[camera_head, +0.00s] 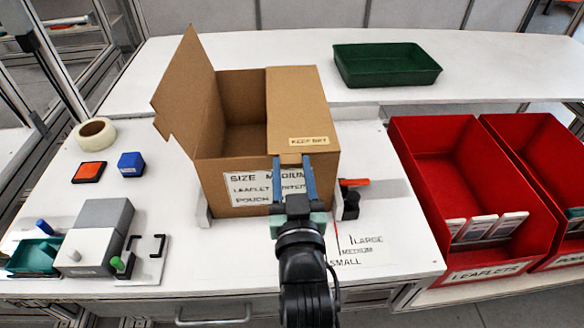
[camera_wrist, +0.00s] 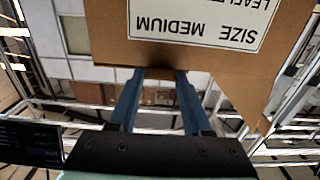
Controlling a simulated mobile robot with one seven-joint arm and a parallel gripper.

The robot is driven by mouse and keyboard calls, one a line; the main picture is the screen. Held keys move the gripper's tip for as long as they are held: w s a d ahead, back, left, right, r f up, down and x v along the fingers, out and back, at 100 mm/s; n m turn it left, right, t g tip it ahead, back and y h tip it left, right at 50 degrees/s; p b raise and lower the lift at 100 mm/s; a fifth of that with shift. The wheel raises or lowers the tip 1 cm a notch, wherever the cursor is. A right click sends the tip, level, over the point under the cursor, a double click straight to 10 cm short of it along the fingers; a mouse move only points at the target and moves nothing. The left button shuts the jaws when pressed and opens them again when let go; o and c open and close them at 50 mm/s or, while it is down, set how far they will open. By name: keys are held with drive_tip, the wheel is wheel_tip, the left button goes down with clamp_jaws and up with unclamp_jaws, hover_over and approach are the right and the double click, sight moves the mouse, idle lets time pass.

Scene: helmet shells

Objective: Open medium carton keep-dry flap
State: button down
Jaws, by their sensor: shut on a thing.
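The medium carton (camera_head: 246,172) is an open-topped brown box on the white bench, with a "SIZE MEDIUM" label on its front. Its left flap (camera_head: 189,92) stands up and leans outward. The keep-dry flap (camera_head: 298,105), with a "KEEP DRY" sticker, lies folded down over the right part of the top. My gripper (camera_head: 293,160) is at the carton's front top edge, below the sticker. Its blue fingers are shut on a small tab at the flap's front edge, which also shows between the fingertips in the wrist view (camera_wrist: 159,73).
Fixture blocks hold the carton's sides; an orange-handled clamp (camera_head: 354,183) is at its right. Red leaflet bins (camera_head: 450,140) stand further right. A green tray (camera_head: 386,64) is behind. A tape roll (camera_head: 94,136) and a blue block (camera_head: 131,164) lie left.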

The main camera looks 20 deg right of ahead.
drive_tip(key=shift+r, duration=0.15)
wheel_tip(320, 180, up, 2)
drive_tip(key=m+p, duration=0.2)
drive_tip(key=shift+d+p, duration=0.15)
drive_tip(key=shift+p, duration=0.15)
drive_tip(key=r+m+p, duration=0.2)
drive_tip(key=m, duration=0.1)
drive_tip(key=shift+s+d, duration=0.1)
drive_tip(key=shift+d, duration=0.25)
drive_tip(key=s+d+r+m+p, duration=0.1)
drive_tip(key=d+r+m+p, duration=0.1)
drive_tip(key=d+m, duration=0.3)
drive_tip(key=s+d+r+m+p, duration=0.1)
drive_tip(key=d+m+p, duration=0.3)
drive_tip(key=m, duration=0.7)
drive_tip(key=shift+s+d+r, duration=0.4)
drive_tip(key=shift+d+r, duration=0.2)
drive_tip(key=shift+r, duration=0.05)
drive_tip(key=shift+c, duration=1.6)
unclamp_jaws()
